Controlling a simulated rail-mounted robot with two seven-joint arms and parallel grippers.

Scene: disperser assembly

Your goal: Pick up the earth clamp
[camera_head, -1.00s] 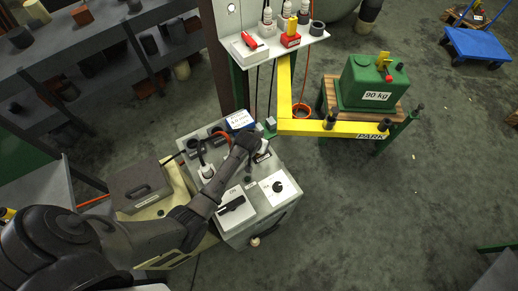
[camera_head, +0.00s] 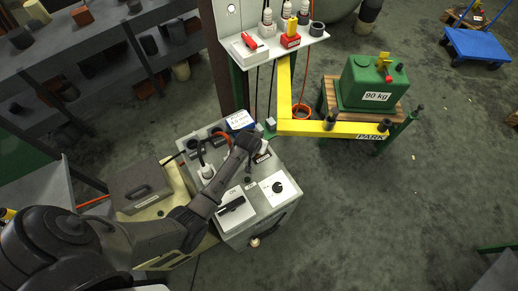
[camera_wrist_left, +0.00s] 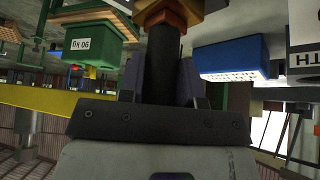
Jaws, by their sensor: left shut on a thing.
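My left arm reaches over the grey cabinet (camera_head: 245,218), and my left gripper (camera_head: 253,138) is beside the blue box at its back edge. In the left wrist view my left gripper (camera_wrist_left: 162,82) is shut on the earth clamp (camera_wrist_left: 162,62), seen as a dark upright cylinder with a copper-coloured hex part above it. The clamp's top is cut off by the picture edge. In the head view my gripper and wrist hide the clamp. I cannot tell whether it is clear of the cabinet. My right gripper is not in view.
The blue box (camera_head: 240,120) is close beside my gripper. A yellow beam marked PARK (camera_head: 335,128) and a green 90 kg weight (camera_head: 372,82) stand behind to the right. A shelf with plugs (camera_head: 275,45) is above.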

